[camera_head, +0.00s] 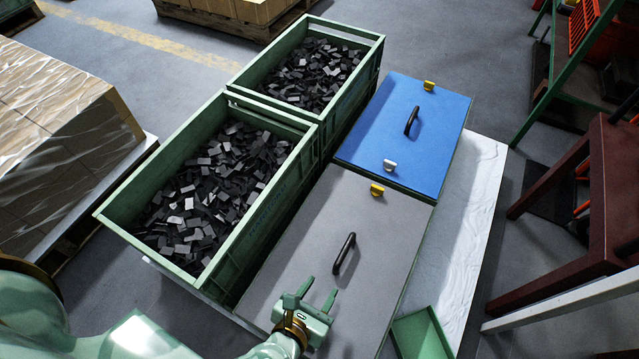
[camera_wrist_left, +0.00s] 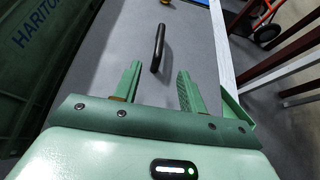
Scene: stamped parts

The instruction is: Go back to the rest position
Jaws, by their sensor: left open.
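My left gripper (camera_head: 318,292) is open and empty. It is over the near part of the grey lid (camera_head: 310,215), just short of the lid's black handle (camera_head: 344,253). In the left wrist view, the two green fingers of the left gripper (camera_wrist_left: 158,85) stand apart, and the black handle (camera_wrist_left: 158,47) lies beyond them, apart from the fingertips. My right gripper does not show in either view.
Two green crates (camera_head: 262,205) full of dark stamped parts stand left of the lids. A blue lid (camera_head: 432,150) with its own black handle lies beyond the grey one. A small green tray (camera_head: 420,338) is at front right. Wrapped boxes (camera_head: 50,120) stand at left, dark red frames at right.

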